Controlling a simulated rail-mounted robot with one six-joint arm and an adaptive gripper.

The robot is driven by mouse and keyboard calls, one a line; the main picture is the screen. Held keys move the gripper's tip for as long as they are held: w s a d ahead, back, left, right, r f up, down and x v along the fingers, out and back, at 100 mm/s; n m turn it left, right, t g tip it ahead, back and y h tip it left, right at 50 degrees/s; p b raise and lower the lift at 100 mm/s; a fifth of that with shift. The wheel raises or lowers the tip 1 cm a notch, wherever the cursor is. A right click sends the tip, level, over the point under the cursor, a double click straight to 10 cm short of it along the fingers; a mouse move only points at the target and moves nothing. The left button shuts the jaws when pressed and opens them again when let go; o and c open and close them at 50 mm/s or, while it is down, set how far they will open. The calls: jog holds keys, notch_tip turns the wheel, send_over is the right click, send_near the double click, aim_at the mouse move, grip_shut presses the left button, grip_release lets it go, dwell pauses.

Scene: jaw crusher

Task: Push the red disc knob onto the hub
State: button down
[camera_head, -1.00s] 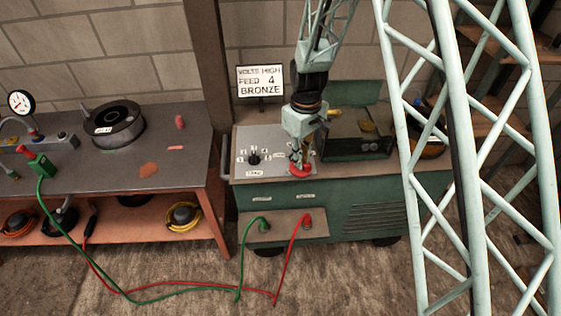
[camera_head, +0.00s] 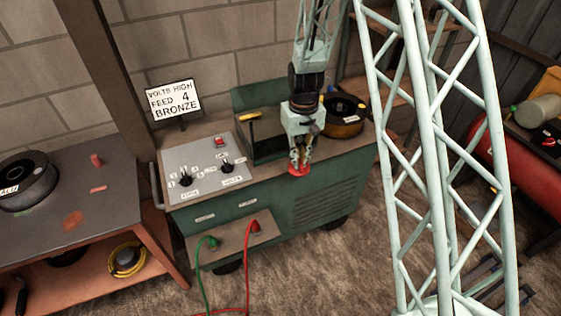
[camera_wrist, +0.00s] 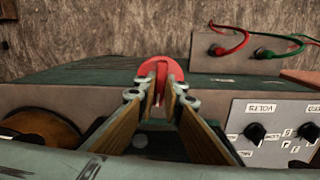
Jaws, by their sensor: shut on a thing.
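The red disc knob (camera_head: 299,170) is held at the fingertips of my gripper (camera_head: 300,157), above the front top edge of the green machine (camera_head: 275,205). In the wrist view the knob (camera_wrist: 160,68) is gripped between both finger ends of my gripper (camera_wrist: 163,90), with a slim stem or slot showing between them. A spool (camera_head: 343,126) with yellow-brown wire stands on the machine's right side, behind and to the right of my gripper. It also shows at the left of the wrist view (camera_wrist: 40,130). I cannot make out the hub clearly; the arm covers part of that area.
The control panel (camera_head: 205,165) with black knobs and a red switch lies left of my gripper. An open dark compartment (camera_head: 265,143) is behind it. Green (camera_head: 203,265) and red (camera_head: 248,270) cables hang at the front.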

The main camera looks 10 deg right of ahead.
jog(key=d, duration=0.2)
jog(key=d+m, duration=0.1)
jog(key=d, duration=0.1)
jog(key=d+m, duration=0.1)
jog(key=d, duration=0.1)
jog(key=shift+s, duration=0.4)
